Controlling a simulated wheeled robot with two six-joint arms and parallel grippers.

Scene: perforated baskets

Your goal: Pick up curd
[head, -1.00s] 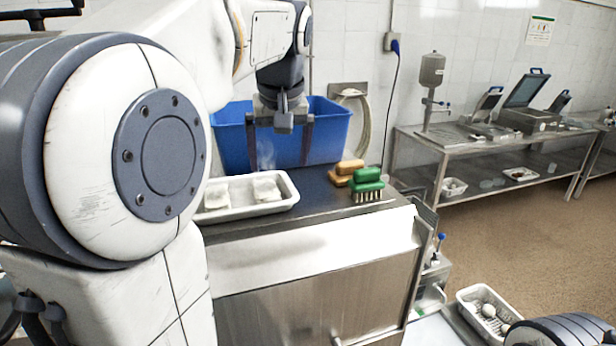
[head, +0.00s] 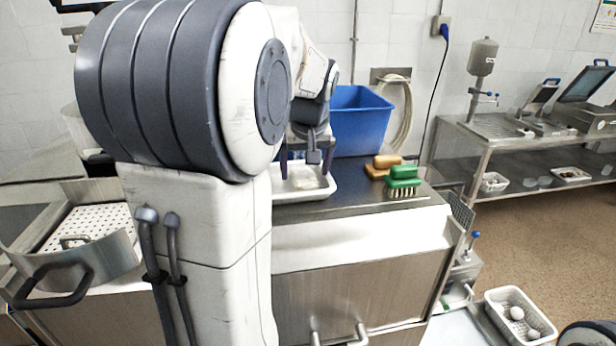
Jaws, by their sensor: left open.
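A white tray (head: 318,196) lies on the dark counter, partly hidden behind my left arm. A pale white curd block (head: 303,178) shows in it; any other curd there is hidden by the arm. My left gripper (head: 308,172) points down over the tray with its fingers apart, one on each side of the visible curd. I cannot tell whether the fingers touch the curd or how deep they reach. My right gripper is not in view.
A blue bin (head: 360,120) stands behind the tray. Green (head: 404,176) and tan (head: 384,163) brushes lie to its right. A steel pot (head: 95,255) is at left. A perforated white basket (head: 520,318) holding a white item sits low at right.

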